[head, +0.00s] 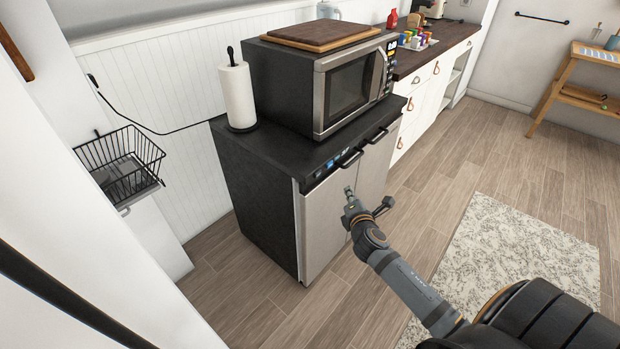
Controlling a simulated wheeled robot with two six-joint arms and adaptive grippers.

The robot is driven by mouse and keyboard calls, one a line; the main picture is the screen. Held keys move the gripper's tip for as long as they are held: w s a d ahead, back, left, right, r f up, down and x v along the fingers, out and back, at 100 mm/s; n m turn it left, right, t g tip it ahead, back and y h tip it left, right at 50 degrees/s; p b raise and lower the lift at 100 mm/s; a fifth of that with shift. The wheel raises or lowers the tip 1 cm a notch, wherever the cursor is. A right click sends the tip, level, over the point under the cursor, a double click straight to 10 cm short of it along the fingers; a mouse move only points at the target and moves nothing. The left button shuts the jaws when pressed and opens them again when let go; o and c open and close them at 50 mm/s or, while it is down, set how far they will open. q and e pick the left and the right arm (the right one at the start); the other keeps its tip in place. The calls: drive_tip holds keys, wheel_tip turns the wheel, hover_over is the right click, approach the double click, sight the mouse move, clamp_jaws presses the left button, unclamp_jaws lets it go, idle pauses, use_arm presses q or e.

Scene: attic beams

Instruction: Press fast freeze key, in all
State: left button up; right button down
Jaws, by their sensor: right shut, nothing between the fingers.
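A dark low fridge-freezer (255,190) with two steel doors stands left of centre. A control strip (338,161) with small blue-lit marks runs along its front top edge. The marks are too small to tell which one is the fast freeze key. My right gripper (349,190) is shut and empty. In the picture it sits just below the control strip, in front of the doors; I cannot tell how far it is from them. My left gripper is not in view.
A microwave (348,90) with a wooden board (318,33) on it and a paper towel roll (237,95) stand on the cabinet top. A wire basket (120,165) is at left. A rug (520,250) lies at right.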

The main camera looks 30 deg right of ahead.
sight(318, 174)
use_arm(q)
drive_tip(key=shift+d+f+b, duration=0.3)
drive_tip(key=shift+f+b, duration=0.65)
use_arm(e)
drive_tip(key=w+a, duration=0.3)
drive_tip(key=w, duration=0.5)
drive_tip(key=shift+w+a, duration=0.15)
drive_tip(key=shift+w, duration=0.05)
idle(0.7)
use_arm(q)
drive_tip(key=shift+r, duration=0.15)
use_arm(e)
drive_tip(key=shift+w+a, duration=0.1)
drive_tip(key=shift+w, duration=0.2)
drive_tip(key=shift+w+a, duration=0.2)
drive_tip(key=shift+w, duration=0.25)
idle(0.5)
use_arm(q)
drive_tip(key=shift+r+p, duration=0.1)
drive_tip(key=shift+p, duration=0.2)
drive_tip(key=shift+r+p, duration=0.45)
use_arm(e)
drive_tip(key=shift+s+d, duration=0.35)
drive_tip(key=shift+s, duration=0.5)
drive_tip(key=shift+s, duration=0.1)
